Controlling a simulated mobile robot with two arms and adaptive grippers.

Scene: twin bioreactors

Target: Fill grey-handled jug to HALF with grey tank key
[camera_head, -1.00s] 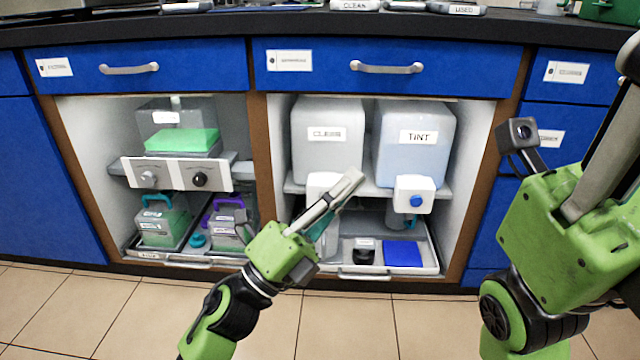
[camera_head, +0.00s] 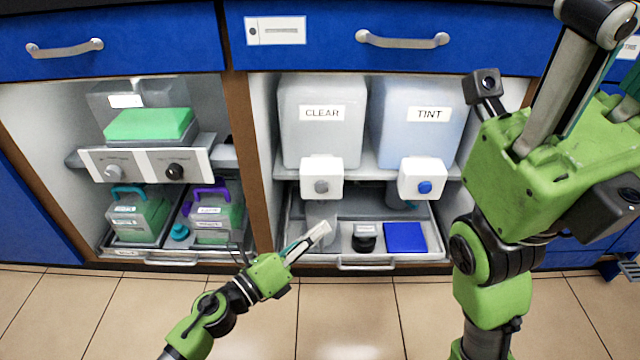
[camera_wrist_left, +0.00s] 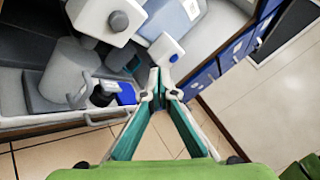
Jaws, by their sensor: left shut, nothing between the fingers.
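The grey tank key (camera_head: 321,187) is a round grey knob on the white block below the tank labelled CLEAR (camera_head: 321,140); it also shows in the left wrist view (camera_wrist_left: 118,20). The grey-handled jug (camera_wrist_left: 70,72) stands upright in the tray below that block. In the head view the jug (camera_head: 318,212) is partly covered by my left gripper. Its liquid level cannot be told. My left gripper (camera_head: 322,232) is shut and empty, in front of and below the key, apart from it. My right gripper (camera_head: 598,22) is raised at the upper right; its jaws cannot be read.
A tank labelled TINT (camera_head: 428,140) with a blue key (camera_head: 425,187) stands at the right. The tray (camera_head: 375,264) also holds a black-based container (camera_head: 364,240) and a blue pad (camera_head: 405,238). The left bay holds a two-knob panel (camera_head: 145,164) and two jugs. The floor in front is clear.

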